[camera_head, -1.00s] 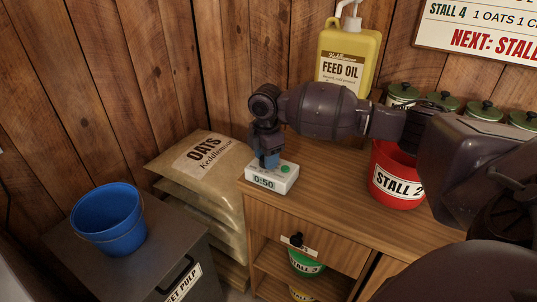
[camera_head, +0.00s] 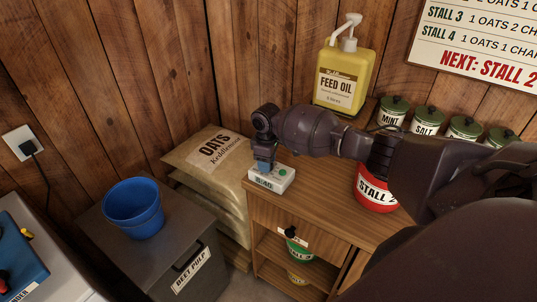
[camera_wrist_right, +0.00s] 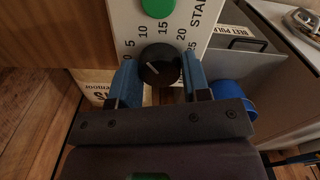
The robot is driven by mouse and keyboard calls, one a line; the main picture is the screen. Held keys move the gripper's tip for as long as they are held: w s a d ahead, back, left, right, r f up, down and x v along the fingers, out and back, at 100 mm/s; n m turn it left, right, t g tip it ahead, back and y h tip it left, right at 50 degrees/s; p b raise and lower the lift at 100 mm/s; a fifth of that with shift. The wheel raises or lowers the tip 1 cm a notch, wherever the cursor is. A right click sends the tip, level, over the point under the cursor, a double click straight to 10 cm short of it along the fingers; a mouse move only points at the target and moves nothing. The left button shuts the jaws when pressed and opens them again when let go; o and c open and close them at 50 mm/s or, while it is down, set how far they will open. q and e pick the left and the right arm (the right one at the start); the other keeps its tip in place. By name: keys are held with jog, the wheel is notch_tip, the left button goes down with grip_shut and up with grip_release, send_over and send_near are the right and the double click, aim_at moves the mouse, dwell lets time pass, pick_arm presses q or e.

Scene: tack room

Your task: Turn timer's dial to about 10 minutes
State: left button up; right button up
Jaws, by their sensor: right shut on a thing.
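My right gripper (camera_head: 264,171) reaches down to the timer. Its blue fingers stand on both sides of the dial in the wrist view (camera_wrist_right: 161,77), shut on it. A pale mark shows on the dial, but its exact setting is unclear. My left gripper is out of view.
A yellow feed oil jug (camera_head: 344,78), green-lidded canisters (camera_head: 426,117) and a red bucket (camera_head: 374,192) stand on the cabinet (camera_head: 307,207). Oats sacks (camera_head: 206,163) and a blue bucket (camera_head: 134,208) on a grey bin (camera_head: 168,254) are to the left.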

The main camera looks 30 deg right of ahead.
jog(key=shift+m+p, duration=0.6)
jog(key=shift+p, duration=0.05)
jog(key=shift+f, duration=0.1)
jog(key=o, duration=0.6)
jog(key=shift+o, duration=0.2)
notch_tip(320, 180, up, 11)
jog(key=shift+w, duration=0.1)
dwell(0.5)
